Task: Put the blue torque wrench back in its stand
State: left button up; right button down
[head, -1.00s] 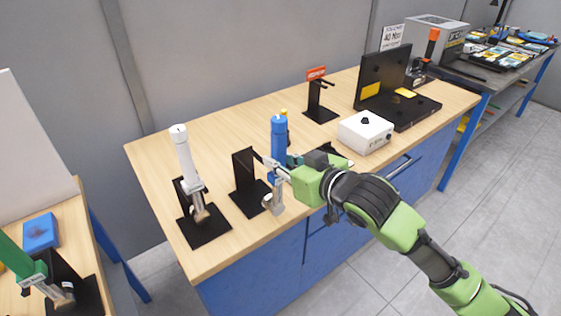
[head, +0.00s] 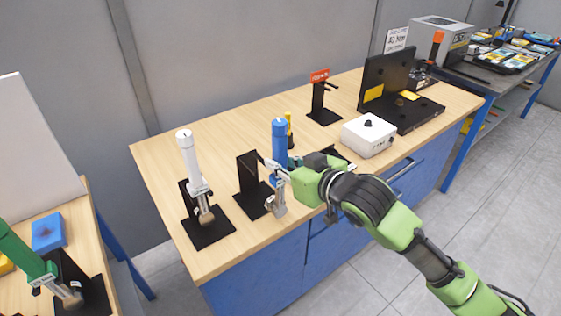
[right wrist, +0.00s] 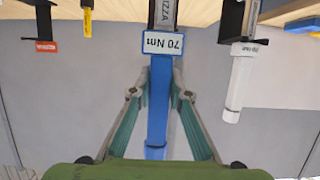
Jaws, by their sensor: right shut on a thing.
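The blue torque wrench (head: 279,146) is held upright, handle up and metal head down, over the bench. My right gripper (head: 284,172) is shut on it, with a finger on each side of the blue handle in the right wrist view (right wrist: 157,100). A white label on the wrench reads 70 Nm upside down there. A black stand (head: 249,180) with an upright plate and flat base is directly left of the wrench. The wrench head overlaps the right side of its base; I cannot tell if they touch. My left gripper is not in view.
A white-handled wrench (head: 191,160) sits in a black stand on the left. A yellow-handled tool (head: 289,128) is behind the blue wrench. An empty red-labelled stand (head: 323,104), white box (head: 368,134) and black tester (head: 399,105) are farther right. A green wrench (head: 20,252) is lower left.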

jog(key=shift+w+a+r+p, duration=0.2)
jog(key=shift+w+a, duration=0.55)
jog(key=shift+w, duration=0.3)
jog(key=shift+w+a+r+p, duration=0.1)
jog(key=shift+w+a+p, duration=0.1)
jog(key=shift+w+a, duration=1.15)
jog(key=shift+w, duration=0.25)
jog(key=shift+w+a, duration=0.45)
jog(key=shift+w, duration=0.3)
jog(key=shift+w+a, duration=0.45)
jog(key=shift+w, duration=0.25)
jog(key=shift+p, duration=0.45)
jog(key=shift+f+b, duration=0.3)
jog(key=shift+f, duration=0.6)
dwell(1.5)
jog(key=c, duration=1.8)
grip_release()
jog(key=shift+s+f, duration=0.1)
jog(key=shift+s, duration=0.05)
